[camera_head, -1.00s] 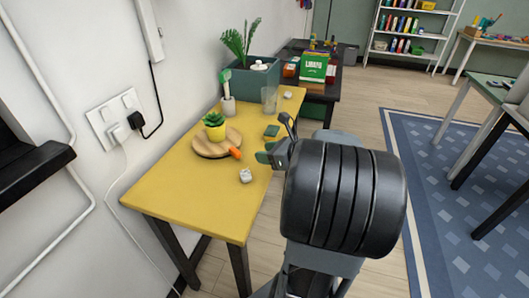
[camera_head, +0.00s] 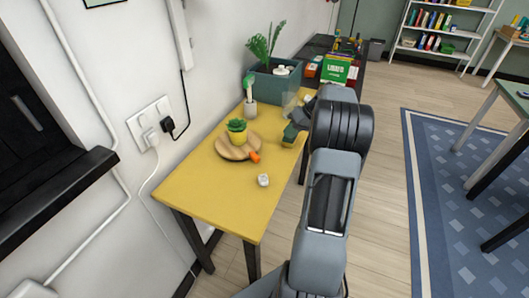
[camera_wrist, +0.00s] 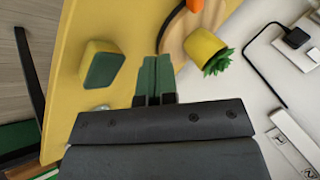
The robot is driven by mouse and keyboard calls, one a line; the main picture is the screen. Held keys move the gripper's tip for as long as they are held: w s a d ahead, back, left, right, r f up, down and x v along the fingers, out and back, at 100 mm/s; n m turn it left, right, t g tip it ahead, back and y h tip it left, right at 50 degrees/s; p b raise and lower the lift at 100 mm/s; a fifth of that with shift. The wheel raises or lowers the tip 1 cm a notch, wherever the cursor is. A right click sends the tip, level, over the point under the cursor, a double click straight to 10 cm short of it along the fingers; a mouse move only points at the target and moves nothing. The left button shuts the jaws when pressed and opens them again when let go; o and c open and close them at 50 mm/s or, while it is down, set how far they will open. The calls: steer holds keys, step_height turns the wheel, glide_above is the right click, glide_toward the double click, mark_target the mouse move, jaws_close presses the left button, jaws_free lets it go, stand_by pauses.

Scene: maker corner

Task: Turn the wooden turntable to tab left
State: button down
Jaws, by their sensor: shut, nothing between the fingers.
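The wooden turntable (camera_head: 226,149) is a round disc on the yellow table, with an orange tab (camera_head: 255,157) at its rim pointing to the lower right in the head view. A yellow pot with a green plant (camera_head: 237,131) stands on the disc. In the wrist view the turntable (camera_wrist: 174,42) is at upper middle right, its orange tab (camera_wrist: 195,5) cut by the top edge. My gripper (camera_head: 289,135) is right of the turntable in the head view. In the wrist view its green fingers (camera_wrist: 157,60) are together and empty, close beside the disc's rim; contact cannot be told.
A yellow-and-green sponge (camera_wrist: 103,68) lies beside my fingers. A small white object (camera_head: 263,180) sits on the yellow table (camera_head: 212,198) in front of the turntable. A white cup (camera_head: 249,108), a glass (camera_head: 291,103) and a teal planter (camera_head: 273,84) stand behind. The table's front is clear.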

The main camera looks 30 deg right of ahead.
steer(key=w+a+f+n, duration=0.1)
steer(key=f, duration=0.1)
steer(key=a+f+n, duration=0.1)
steer(key=a+f, duration=0.1)
steer(key=f, duration=0.1)
steer(key=w+a+f+n, duration=0.1)
steer(key=a+f, duration=0.1)
steer(key=shift+w+f, duration=0.25)
steer(key=shift+w, duration=0.05)
steer(key=a, duration=0.2)
steer(key=shift+a+f, duration=0.2)
steer(key=shift+a, duration=0.2)
steer(key=shift+s+a, duration=0.15)
steer(key=shift+a, duration=0.5)
steer(key=shift+f, duration=0.1)
